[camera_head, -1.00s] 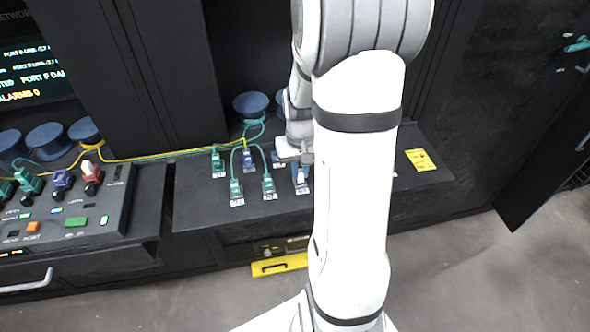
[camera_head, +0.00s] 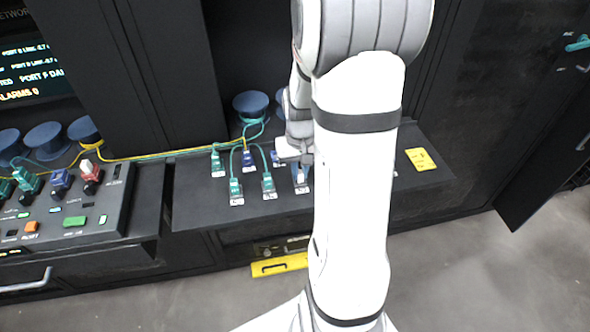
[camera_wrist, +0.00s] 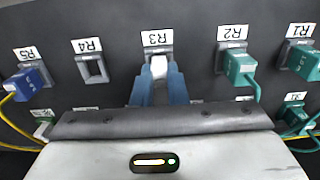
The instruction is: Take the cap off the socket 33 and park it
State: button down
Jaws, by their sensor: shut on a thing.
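I see no label that clearly reads 33. My gripper (camera_wrist: 160,80) has its two blue fingers on either side of the cap and is shut on it. The cap still appears to be at the socket mouth; I cannot tell whether it is seated. In the head view my gripper (camera_head: 301,168) is over the front row of the dark shelf, and my arm hides part of this area.
Green plugs sit in R2 (camera_wrist: 240,70) and R1 (camera_wrist: 304,64), and a blue plug in R5 (camera_wrist: 32,84). R4 (camera_wrist: 92,69) shows an empty frame. Yellow and green cables run along the shelf (camera_head: 200,206). A yellow card (camera_head: 420,160) lies at the shelf's right.

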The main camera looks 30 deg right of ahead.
jog(key=shift+f, duration=0.35)
jog(key=c, duration=1.4)
grip_release()
jog(key=shift+o, duration=0.2)
jog(key=shift+r, duration=0.1)
notch_tip(320, 180, up, 8)
jog(key=shift+f+b, duration=0.1)
jog(key=shift+b, duration=0.2)
jog(key=s+a+r+n+t, duration=0.1)
jog(key=s+a+r, duration=0.2)
jog(key=s+a, duration=0.3)
jog(key=s+a+r+n+t, duration=0.2)
jog(key=s+a+r, duration=0.1)
jog(key=s+a, duration=0.3)
jog(key=shift+s+a+r, duration=0.25)
jog(key=shift+a+r, duration=0.15)
jog(key=shift+a, duration=0.3)
